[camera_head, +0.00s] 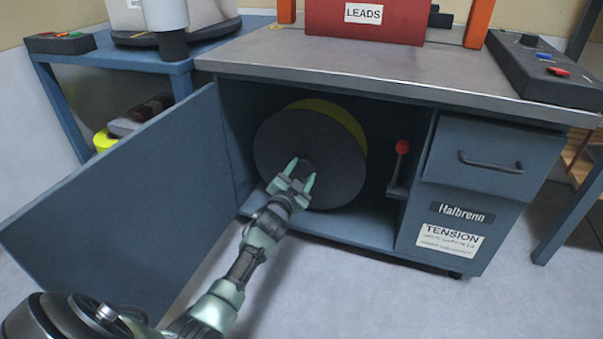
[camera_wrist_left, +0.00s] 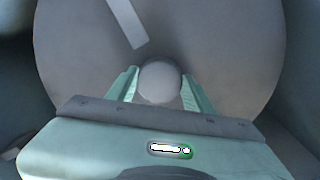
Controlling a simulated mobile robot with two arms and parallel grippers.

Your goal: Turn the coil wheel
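The coil wheel (camera_head: 290,140) is a large dark grey disc with a yellow rim behind it. It stands upright inside the open cabinet. Its face fills most of the left wrist view (camera_wrist_left: 230,45), with a pale stripe (camera_wrist_left: 127,22) on it. A round grey knob (camera_wrist_left: 160,80) sticks out of the face. My left gripper (camera_head: 303,172) is at the wheel's face, with one finger on each side of the knob. The fingers are apart and very close to the knob; I cannot tell whether they press on it. My right gripper is not in view.
The cabinet door (camera_head: 115,205) stands wide open at the left. A red-knobbed lever (camera_head: 402,148) is right of the wheel. A drawer (camera_head: 490,160) and the TENSION label (camera_head: 450,240) are further right. A red LEADS box (camera_head: 362,30) stands on the benchtop (camera_head: 330,58).

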